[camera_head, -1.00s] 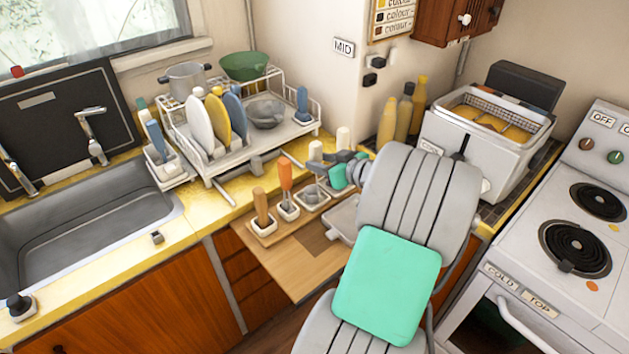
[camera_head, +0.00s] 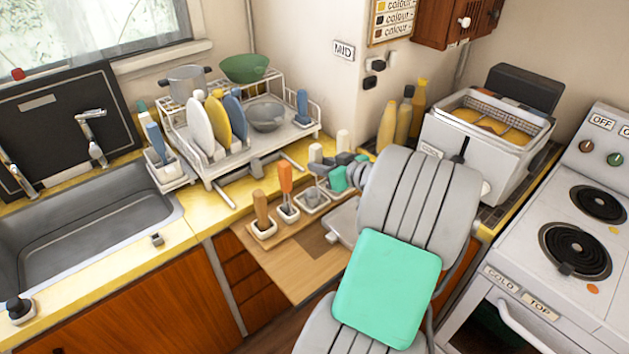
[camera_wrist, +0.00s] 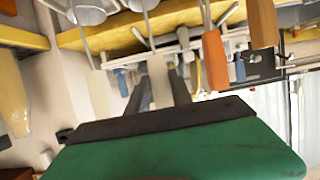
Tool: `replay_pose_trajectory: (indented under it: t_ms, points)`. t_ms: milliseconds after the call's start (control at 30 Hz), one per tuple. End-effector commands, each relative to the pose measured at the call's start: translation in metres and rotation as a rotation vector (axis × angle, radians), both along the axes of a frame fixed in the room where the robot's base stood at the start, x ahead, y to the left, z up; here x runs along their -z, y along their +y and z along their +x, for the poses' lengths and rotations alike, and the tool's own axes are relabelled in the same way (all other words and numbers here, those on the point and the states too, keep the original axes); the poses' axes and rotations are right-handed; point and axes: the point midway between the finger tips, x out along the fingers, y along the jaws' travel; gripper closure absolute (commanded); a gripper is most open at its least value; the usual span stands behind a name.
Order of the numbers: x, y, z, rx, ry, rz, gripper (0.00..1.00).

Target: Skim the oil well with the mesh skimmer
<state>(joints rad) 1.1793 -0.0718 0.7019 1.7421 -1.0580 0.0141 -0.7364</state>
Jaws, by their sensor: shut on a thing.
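My gripper (camera_head: 328,160) is at the far right end of the row of upright tools on the pull-out board. In the wrist view my gripper (camera_wrist: 160,92) has its dark fingers closed around a pale handle (camera_wrist: 157,72). A thin shaft runs from this handle. The head of the held tool is hidden, so I cannot tell for sure that it is the mesh skimmer. The oil well (camera_head: 480,119) is the yellow oil in the top of the white fryer (camera_head: 470,165), with a wire basket (camera_head: 508,112) at its back edge.
An orange-handled tool (camera_head: 285,178) and a wooden-handled tool (camera_head: 261,208) stand in holders on the pull-out board (camera_head: 290,262). Another pale handle (camera_head: 342,138) is close behind my gripper. Bottles (camera_head: 388,125) stand between the tools and fryer. A dish rack (camera_head: 225,165) is behind.

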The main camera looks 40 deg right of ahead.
Motion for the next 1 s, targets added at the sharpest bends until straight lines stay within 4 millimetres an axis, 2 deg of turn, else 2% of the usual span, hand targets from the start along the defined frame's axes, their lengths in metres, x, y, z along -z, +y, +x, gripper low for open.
replay_pose_trajectory:
  t_ms: [333,1000]
  points:
    - [-0.004,0.0,0.0,0.0,-0.001,-0.001,1.0]
    - [-0.07,0.0,0.0,0.0,0.0,-0.001,1.0]
